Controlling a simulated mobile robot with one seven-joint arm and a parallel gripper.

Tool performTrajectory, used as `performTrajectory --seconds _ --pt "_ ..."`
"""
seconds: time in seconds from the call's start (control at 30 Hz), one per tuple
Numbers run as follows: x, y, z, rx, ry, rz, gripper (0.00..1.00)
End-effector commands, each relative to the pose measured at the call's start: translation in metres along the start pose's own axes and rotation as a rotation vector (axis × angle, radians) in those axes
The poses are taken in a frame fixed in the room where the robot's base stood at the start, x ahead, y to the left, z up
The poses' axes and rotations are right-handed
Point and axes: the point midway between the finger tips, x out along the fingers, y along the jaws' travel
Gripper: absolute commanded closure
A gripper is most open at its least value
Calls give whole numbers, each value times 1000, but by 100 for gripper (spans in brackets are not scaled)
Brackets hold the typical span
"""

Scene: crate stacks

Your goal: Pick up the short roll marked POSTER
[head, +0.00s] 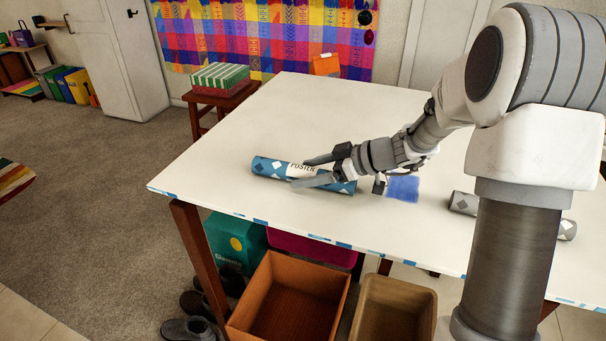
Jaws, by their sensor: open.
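The short roll marked POSTER (268,168) is a blue tube with white and dark diamonds and a white label. It lies on the white table (300,110), near its front left part. My gripper (298,172) reaches in from the right with its two fingers apart. One finger crosses the label and the other lies in front of it in the picture, hiding part of the roll's right half. I cannot tell whether the fingers touch the roll.
A grey patterned roll (464,202) lies on the table's right side, partly behind my arm. A blue patch (403,188) is on the tabletop. An orange item (326,64) stands at the far edge. Boxes, including an orange-brown bin (336,300), sit below. The table's far left is clear.

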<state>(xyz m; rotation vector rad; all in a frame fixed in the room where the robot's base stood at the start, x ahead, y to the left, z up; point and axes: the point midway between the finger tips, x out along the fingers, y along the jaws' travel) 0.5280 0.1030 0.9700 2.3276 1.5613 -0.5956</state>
Motion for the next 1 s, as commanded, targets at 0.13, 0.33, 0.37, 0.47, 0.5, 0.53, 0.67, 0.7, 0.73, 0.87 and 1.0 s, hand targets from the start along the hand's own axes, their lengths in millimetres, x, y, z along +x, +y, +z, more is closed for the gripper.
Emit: performTrajectory --seconds 0.13,0.33,0.37,0.47,0.5,0.53,0.67,0.7,0.73,0.87,1.0 --pt "0 0 0 -1 0 1 16" --pt "-1 0 0 -1 0 0 52" --pt "-1 0 0 -1 0 0 57" --pt "-1 0 0 -1 0 0 75" --pt "-1 0 0 -1 0 0 82" --pt "-1 0 0 -1 0 0 88" --pt "-1 0 0 -1 0 0 100" --pt "-1 0 -1 -1 1 0 100" --pt "-1 0 -1 -1 1 0 100" --pt "-1 0 -1 -1 1 0 100" --pt "-3 0 -5 -3 1 1 100"
